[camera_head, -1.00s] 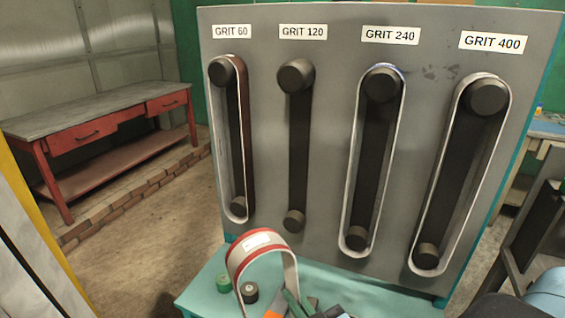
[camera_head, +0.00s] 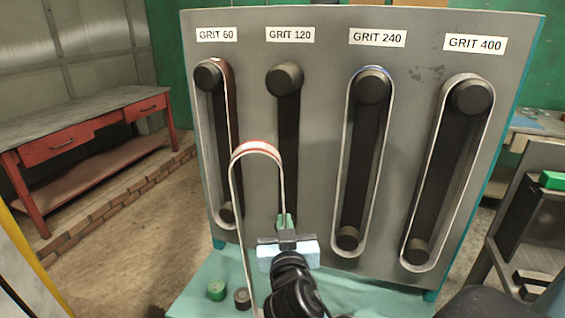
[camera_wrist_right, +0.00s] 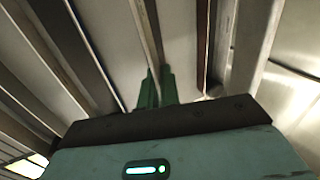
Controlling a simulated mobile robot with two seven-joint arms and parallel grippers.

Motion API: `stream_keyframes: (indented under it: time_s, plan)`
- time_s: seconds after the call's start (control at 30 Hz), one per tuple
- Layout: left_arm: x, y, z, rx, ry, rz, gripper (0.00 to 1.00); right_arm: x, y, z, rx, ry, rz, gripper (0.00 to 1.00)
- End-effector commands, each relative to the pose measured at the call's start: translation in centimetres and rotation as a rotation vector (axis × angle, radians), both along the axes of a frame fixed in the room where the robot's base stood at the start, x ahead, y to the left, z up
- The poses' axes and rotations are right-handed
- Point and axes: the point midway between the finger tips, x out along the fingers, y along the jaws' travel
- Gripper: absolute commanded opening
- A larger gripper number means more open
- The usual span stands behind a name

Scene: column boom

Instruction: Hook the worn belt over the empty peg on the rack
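The worn belt (camera_head: 258,147), a pale loop with a red band at its top, stands upright in front of the rack (camera_head: 319,180). My right gripper (camera_head: 285,222) has its green fingers shut on the belt's right strand. In the right wrist view the strand (camera_wrist_right: 148,35) rises from between the fingers (camera_wrist_right: 155,90). The upper peg under GRIT 120 (camera_head: 284,79) carries no belt. The loop's top is below and left of that peg, apart from it in the picture. The lower GRIT 120 peg is hidden behind my gripper. My left gripper is not in view.
Belts hang on the neighbouring GRIT 60 pegs (camera_head: 208,77), GRIT 240 pegs (camera_head: 371,86) and GRIT 400 pegs (camera_head: 472,97). A green roll (camera_head: 216,290) and a dark roll (camera_head: 242,298) sit on the teal ledge (camera_head: 370,292). A red workbench (camera_head: 75,143) stands at left.

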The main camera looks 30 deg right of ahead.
Motion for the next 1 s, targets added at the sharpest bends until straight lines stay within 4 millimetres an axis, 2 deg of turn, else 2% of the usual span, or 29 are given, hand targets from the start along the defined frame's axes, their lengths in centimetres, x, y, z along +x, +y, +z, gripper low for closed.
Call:
stream_keyframes:
  time_s: [0.03, 0.2, 0.3, 0.43, 0.6, 1.0]
  plan:
    - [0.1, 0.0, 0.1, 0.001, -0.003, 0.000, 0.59, 1.1, -0.4, 2.0, 0.012, -0.014, -0.056, 0.00]
    - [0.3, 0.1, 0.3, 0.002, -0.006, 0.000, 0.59, 3.2, -1.6, 6.7, 0.027, -0.023, -0.221, 0.00]
    - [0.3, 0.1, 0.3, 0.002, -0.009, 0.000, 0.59, 3.9, -1.9, 9.1, 0.034, -0.029, -0.293, 0.00]
    - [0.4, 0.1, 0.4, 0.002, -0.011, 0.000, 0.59, 4.3, -1.9, 11.2, 0.040, -0.033, -0.351, 0.00]
    - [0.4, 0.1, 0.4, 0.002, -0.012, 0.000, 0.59, 4.4, -1.9, 12.3, 0.041, -0.033, -0.380, 0.00]
    - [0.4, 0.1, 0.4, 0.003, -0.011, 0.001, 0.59, 4.8, -2.4, 12.3, 0.039, -0.034, -0.382, 0.00]
